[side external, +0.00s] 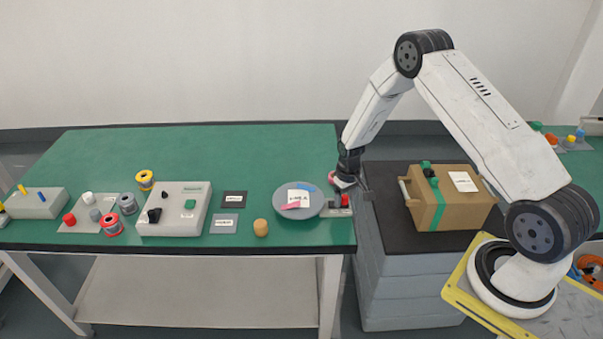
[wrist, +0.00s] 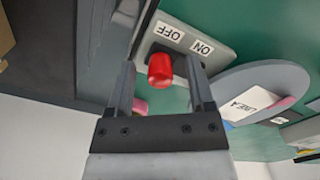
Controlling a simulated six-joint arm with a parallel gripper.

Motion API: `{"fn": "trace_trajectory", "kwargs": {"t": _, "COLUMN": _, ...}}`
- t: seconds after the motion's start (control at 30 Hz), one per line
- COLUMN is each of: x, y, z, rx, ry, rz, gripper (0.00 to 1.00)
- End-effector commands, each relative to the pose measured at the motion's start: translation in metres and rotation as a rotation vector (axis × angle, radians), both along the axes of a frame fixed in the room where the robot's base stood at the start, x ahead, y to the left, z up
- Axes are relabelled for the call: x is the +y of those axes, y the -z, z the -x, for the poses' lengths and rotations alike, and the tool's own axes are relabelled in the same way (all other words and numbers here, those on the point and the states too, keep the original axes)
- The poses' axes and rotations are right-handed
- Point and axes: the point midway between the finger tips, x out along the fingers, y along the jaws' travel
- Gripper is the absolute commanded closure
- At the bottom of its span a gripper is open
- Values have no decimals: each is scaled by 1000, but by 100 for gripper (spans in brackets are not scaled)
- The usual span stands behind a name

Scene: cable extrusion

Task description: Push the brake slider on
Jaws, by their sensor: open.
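The brake slider has a red knob (wrist: 160,72) on a grey plate (wrist: 222,62) with OFF and ON labels, which appear upside down in the wrist view. The knob sits nearer the OFF label than the ON label. My gripper (wrist: 161,62) is open, with one finger on each side of the red knob. I cannot tell whether either finger touches it. In the side external view my gripper (side external: 350,184) is at the right end of the green table, just above the small red knob (side external: 345,200). The plate is mostly hidden there.
A round grey disc (side external: 317,207) with a white label lies close to the left of the slider. A cardboard box (side external: 455,208) with green tape stands on the dark-topped stand at the right. A grey control box (side external: 170,222) sits further left on the table (side external: 270,160).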

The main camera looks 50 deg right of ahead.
Motion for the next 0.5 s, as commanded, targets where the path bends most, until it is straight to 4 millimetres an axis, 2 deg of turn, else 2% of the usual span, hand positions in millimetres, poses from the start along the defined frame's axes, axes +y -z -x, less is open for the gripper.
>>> {"fn": "trace_trajectory", "kwargs": {"t": 0.2, "x": 0, "y": 0, "z": 0, "rx": 0, "ry": 0, "rz": 0, "gripper": 31}}
{"fn": "trace_trajectory", "kwargs": {"t": 0.37, "x": 0, "y": 0, "z": 0, "rx": 0, "ry": 0, "rz": 0, "gripper": 82}}
{"fn": "trace_trajectory", "kwargs": {"t": 0.4, "x": 0, "y": 0, "z": 0, "rx": 0, "ry": 0, "rz": 0, "gripper": 95}}
{"fn": "trace_trajectory", "kwargs": {"t": 0.43, "x": 0, "y": 0, "z": 0, "rx": 0, "ry": 0, "rz": 0, "gripper": 100}}
{"fn": "trace_trajectory", "kwargs": {"t": 0.5, "x": 0, "y": 0, "z": 0, "rx": 0, "ry": 0, "rz": 0, "gripper": 100}}
